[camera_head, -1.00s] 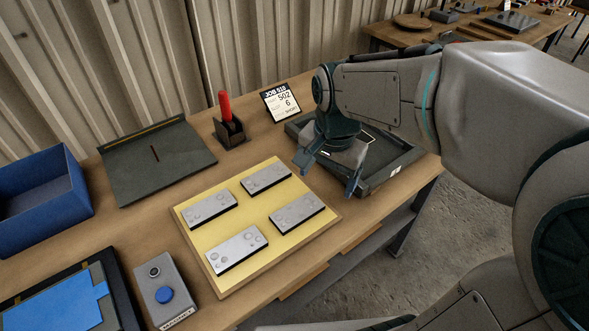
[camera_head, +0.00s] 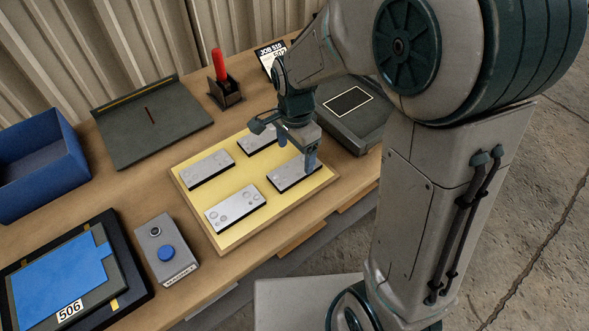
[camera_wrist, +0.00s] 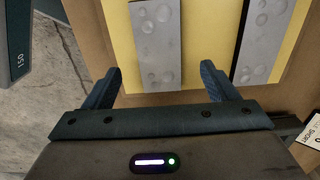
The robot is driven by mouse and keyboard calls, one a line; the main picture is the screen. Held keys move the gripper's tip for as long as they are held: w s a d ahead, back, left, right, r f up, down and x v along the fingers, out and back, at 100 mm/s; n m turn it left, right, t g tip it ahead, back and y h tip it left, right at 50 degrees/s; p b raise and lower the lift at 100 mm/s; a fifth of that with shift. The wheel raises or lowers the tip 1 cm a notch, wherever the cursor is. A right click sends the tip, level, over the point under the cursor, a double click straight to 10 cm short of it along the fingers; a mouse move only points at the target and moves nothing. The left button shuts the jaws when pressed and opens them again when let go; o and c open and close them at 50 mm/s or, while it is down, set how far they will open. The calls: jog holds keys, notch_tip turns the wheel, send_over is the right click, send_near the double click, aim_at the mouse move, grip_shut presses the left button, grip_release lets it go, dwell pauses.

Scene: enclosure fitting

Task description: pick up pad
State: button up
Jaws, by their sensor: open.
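Several grey rectangular pads with round marks and dark edges lie on a yellow board (camera_head: 228,236). These include a front-left pad (camera_head: 236,208), a back-left pad (camera_head: 207,168), a back-right pad (camera_head: 256,140) and a front-right pad (camera_head: 285,178). My gripper (camera_head: 284,148) is open and empty above the board's right side, and a finger hides part of the front-right pad. In the wrist view, my open fingers (camera_wrist: 163,82) lie either side of the near end of one pad (camera_wrist: 158,45). Another pad (camera_wrist: 262,40) lies to the right. Finger height above the pads is unclear.
A dark tray (camera_head: 355,140) with a white outlined rectangle stands right of the board. A red-handled tool (camera_head: 218,66) stands in a holder behind. A grey button box (camera_head: 165,255), a blue sheet (camera_head: 60,280) on a dark fixture and a blue bin (camera_head: 40,180) lie left.

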aim_at(295, 169)
jog(key=shift+s+a+f+p, duration=0.1)
jog(key=shift+f+p, duration=0.2)
jog(key=shift+f, duration=2.3)
jog(key=c, duration=1.2)
